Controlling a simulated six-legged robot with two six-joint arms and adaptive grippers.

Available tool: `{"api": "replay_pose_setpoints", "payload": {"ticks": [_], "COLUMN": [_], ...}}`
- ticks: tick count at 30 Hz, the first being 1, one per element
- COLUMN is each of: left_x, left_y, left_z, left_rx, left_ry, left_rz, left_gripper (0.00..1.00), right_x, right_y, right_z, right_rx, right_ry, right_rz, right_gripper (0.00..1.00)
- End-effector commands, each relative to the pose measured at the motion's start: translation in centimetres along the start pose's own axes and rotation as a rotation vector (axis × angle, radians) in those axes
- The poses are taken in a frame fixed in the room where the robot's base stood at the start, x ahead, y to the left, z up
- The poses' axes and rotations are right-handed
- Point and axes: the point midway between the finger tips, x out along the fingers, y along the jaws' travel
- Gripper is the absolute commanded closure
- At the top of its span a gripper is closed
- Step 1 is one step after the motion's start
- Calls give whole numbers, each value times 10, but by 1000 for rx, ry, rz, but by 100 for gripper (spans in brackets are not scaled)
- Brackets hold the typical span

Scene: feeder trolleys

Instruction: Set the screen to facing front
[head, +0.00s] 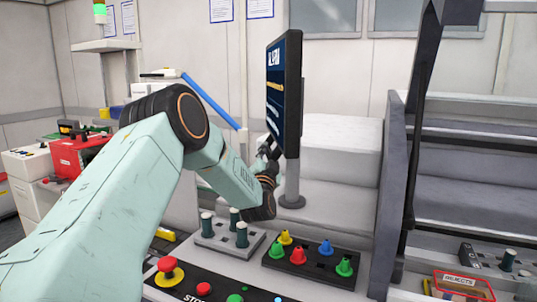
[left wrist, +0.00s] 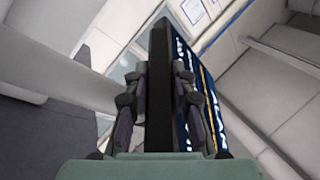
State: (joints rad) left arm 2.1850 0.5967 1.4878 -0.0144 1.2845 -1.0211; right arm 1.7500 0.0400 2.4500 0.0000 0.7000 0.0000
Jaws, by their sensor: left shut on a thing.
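The screen (head: 284,92) is a tall, thin, dark panel on a grey post, with a blue display showing white marks. In the head view it is turned so that its display faces left and shows at a steep slant. My left gripper (head: 268,150) is at the lower left edge of the screen, shut on it. In the left wrist view the gripper (left wrist: 160,75) has a finger on each side of the screen's edge, and the display of the screen (left wrist: 192,105) shows on the right. My right gripper is not in view.
Below the screen is a panel with a red stop button (head: 170,268) on a yellow base. A tray of coloured knobs (head: 310,270) and a block with dark pegs (head: 222,240) stand near. A grey rail and dark post rise to the right.

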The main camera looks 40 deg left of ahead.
Motion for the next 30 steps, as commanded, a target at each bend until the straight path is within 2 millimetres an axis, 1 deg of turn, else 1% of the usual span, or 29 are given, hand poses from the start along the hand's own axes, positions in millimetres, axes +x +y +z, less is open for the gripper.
{"api": "replay_pose_setpoints", "payload": {"ticks": [1, 4, 5, 22, 30], "left_x": [0, 0, 0, -1, -9], "left_y": [0, -1, -1, 0, 2], "left_z": [0, 1, 1, 0, -5], "left_rx": [0, -1, -1, 4, 41], "left_ry": [-1, -2, -2, -10, -79], "left_rz": [-1, -2, -2, -12, -97], "left_gripper": [91, 100, 100, 100, 100], "right_x": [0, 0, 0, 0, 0], "right_y": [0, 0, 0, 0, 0], "right_z": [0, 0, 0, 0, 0], "right_rx": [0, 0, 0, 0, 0], "right_ry": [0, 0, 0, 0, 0], "right_rz": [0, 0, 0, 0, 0], "right_gripper": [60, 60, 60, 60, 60]}}
